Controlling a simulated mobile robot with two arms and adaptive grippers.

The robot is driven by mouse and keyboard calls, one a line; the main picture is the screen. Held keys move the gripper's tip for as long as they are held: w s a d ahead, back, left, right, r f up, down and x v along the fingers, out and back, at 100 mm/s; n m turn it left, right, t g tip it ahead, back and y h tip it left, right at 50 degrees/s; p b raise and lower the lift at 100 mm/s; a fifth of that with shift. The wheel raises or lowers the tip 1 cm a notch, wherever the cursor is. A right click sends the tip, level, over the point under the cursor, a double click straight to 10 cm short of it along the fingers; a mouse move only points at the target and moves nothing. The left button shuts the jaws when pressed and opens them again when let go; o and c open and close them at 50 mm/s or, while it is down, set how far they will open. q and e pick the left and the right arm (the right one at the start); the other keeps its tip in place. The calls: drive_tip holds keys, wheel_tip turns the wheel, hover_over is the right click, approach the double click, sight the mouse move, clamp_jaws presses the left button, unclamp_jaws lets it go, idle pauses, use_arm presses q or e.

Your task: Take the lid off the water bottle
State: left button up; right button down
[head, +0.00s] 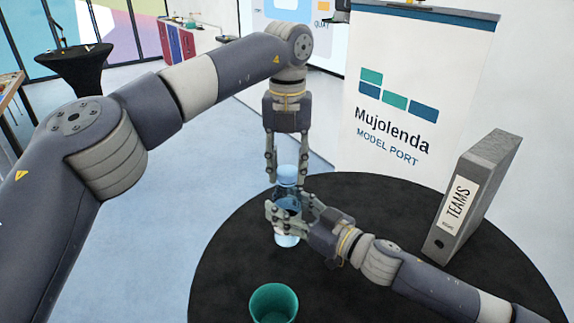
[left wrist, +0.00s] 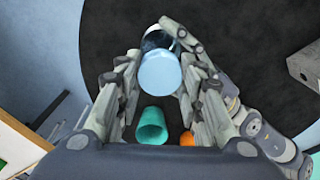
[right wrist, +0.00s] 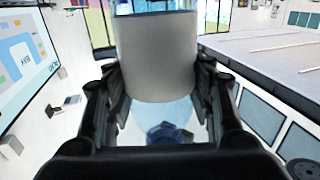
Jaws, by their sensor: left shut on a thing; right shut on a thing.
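The lid (left wrist: 160,73) also shows between the fingers in the left wrist view. My right gripper (head: 284,212) reaches in from the right and is shut around the bottle's body, lower than the left one. The bottle's grey-white band (right wrist: 157,55) fills the middle of the right wrist view. The fingers hide part of the bottle.
A teal cup (head: 273,303) stands on the black round table (head: 350,200) at the near edge of the view. A grey binder (head: 475,195) marked TEAMS stands at the right. A small orange thing (left wrist: 187,138) shows beside the cup in the left wrist view.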

use_arm(q)
drive_tip(key=n, duration=0.5)
drive_tip(key=shift+n, duration=0.4)
drive_tip(key=n, duration=0.3)
drive_tip(key=shift+w, duration=0.1)
drive_tip(key=n, duration=0.8)
drive_tip(key=shift+w+r, duration=0.1)
drive_tip(key=shift+r, duration=0.2)
drive_tip(key=shift+r, duration=0.9)
